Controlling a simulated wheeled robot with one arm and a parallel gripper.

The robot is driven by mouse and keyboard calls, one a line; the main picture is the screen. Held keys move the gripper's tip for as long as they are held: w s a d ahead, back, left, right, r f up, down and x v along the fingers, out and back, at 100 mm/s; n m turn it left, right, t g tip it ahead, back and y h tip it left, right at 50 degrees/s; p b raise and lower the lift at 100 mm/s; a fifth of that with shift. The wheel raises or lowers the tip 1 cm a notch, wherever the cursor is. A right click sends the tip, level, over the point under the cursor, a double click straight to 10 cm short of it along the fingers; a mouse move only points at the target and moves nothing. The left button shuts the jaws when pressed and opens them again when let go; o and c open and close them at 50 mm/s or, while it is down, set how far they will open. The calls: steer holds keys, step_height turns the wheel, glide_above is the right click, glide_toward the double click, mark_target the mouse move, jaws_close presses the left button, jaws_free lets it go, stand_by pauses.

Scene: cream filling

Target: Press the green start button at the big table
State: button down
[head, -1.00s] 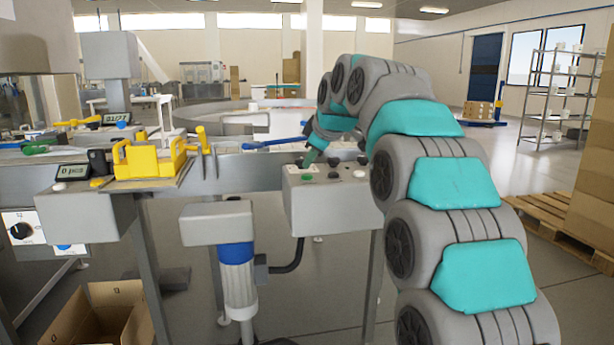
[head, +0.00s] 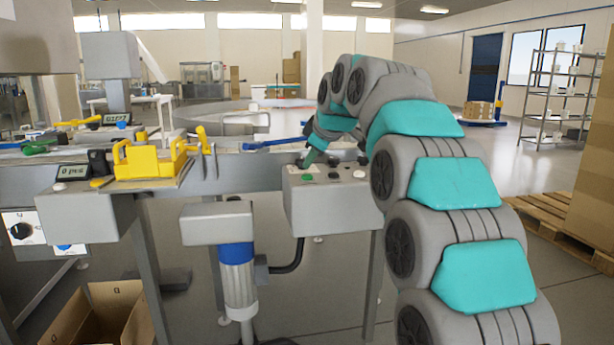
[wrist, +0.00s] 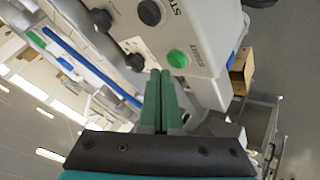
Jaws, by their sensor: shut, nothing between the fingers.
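The green start button (head: 307,178) sits on the top of a grey control box at the front of the big table. In the wrist view, the green button (wrist: 178,58) has START lettering beside it, and a black STOP button (wrist: 150,12) is on the same panel. My gripper (head: 303,163) is just behind and above the green button in the head view. In the wrist view, the shut green fingers of my gripper (wrist: 160,73) end close beside and below the button. I cannot tell whether they touch the panel.
A white button (head: 360,174) and dark knobs share the control box (head: 335,207). A yellow fixture (head: 150,160) and a small display (head: 73,172) stand on the table to the left. A cardboard box (head: 95,315) lies below. A pallet (head: 560,225) is at the right.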

steer(key=shift+f, duration=0.1)
stand_by(0.3)
steer(key=shift+f+b, duration=0.3)
steer(key=shift+b, duration=0.05)
